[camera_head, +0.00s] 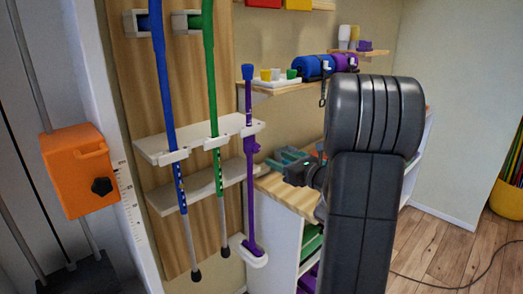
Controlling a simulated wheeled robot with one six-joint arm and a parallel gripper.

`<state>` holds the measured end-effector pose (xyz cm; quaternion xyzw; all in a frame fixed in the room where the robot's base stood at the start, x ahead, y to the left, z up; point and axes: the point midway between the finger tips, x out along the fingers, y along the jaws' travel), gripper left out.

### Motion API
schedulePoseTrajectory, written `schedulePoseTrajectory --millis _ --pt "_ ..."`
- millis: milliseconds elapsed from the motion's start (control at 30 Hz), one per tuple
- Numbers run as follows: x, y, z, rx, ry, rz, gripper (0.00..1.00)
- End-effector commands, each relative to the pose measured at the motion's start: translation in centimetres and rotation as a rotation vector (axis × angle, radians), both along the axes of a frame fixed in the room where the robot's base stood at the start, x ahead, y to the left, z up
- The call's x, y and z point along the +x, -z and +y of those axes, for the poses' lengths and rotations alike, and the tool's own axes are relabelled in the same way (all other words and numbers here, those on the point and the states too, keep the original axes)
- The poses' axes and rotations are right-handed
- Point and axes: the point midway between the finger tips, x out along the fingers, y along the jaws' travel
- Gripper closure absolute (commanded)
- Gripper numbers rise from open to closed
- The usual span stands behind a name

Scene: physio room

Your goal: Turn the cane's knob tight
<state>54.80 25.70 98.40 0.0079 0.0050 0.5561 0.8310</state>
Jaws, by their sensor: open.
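The purple cane (251,205) stands upright at the right end of the wall rack, its lower end in a white holder (249,254). My gripper (287,172) is right of the cane and a little below the knob, apart from both. It is open with nothing seen between its jaws. My own arm hides part of the wrist, and the fingers are small and dark.
A blue pole (163,85) and a green pole (211,90) hang left of the cane. The rack's white shelf (165,146) is beside them. An orange box (78,170) with a black knob is far left.

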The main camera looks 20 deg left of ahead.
Motion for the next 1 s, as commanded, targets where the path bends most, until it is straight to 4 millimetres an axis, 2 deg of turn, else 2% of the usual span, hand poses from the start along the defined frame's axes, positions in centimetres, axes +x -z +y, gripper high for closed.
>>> schedulePoseTrajectory --millis 33,200,400,600,833,867,1000 --pt "0.3 -0.1 1.1 -0.001 -0.005 0.000 0.46" --pt "1.7 -0.1 4.4 0.000 -0.004 0.001 0.46" --pt "2.9 -0.1 7.0 -0.001 0.000 0.001 0.46" --pt "3.3 0.0 8.0 0.000 0.001 0.001 0.46" --pt "3.3 0.0 8.0 0.000 0.002 0.001 0.46" --pt "3.3 0.0 8.0 -0.001 0.002 0.001 0.48" --pt "3.3 0.0 8.0 0.000 0.002 0.001 0.76"
